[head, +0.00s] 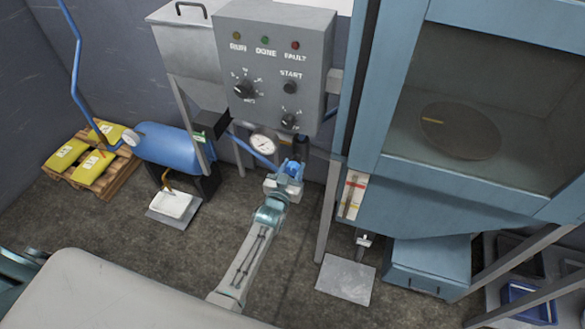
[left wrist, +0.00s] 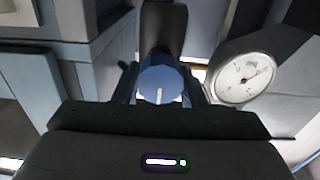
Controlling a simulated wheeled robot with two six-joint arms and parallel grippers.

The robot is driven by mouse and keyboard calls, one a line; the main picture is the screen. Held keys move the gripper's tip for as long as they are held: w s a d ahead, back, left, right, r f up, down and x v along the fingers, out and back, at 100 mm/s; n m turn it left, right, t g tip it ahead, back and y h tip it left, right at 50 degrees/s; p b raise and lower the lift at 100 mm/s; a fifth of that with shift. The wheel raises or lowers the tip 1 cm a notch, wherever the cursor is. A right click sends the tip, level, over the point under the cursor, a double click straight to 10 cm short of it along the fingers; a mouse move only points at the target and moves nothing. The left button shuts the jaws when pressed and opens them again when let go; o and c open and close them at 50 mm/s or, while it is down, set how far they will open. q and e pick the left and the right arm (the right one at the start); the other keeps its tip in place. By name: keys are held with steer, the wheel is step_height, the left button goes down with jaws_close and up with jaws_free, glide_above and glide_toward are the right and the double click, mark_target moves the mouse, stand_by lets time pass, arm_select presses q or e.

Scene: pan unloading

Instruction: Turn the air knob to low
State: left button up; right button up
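The blue air knob (left wrist: 160,80) is round with a white pointer line that points toward the bottom of the left wrist view. It also shows as a small blue shape in the head view (head: 294,168), on the pipework below the control panel. My left gripper (left wrist: 161,88) has one dark finger on each side of the knob, very close to it. Whether the fingers press on it or stand just off it cannot be told. In the head view my left gripper (head: 286,178) reaches the knob from below. No scale marks around the knob are readable. My right gripper is not in view.
A round pressure gauge (left wrist: 243,78) sits close to the right of the knob and also shows in the head view (head: 263,144). The grey control panel (head: 270,70) hangs above. A blue cabinet (head: 390,190) stands at right, and a blue tank (head: 168,146) at left.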

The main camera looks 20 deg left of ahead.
arm_select(q)
steer(key=o, duration=0.4)
steer(key=shift+s+f, duration=0.1)
steer(key=shift+s, duration=0.3)
steer(key=s+b, duration=0.1)
steer(key=s, duration=0.9)
steer(key=shift+a, duration=0.15)
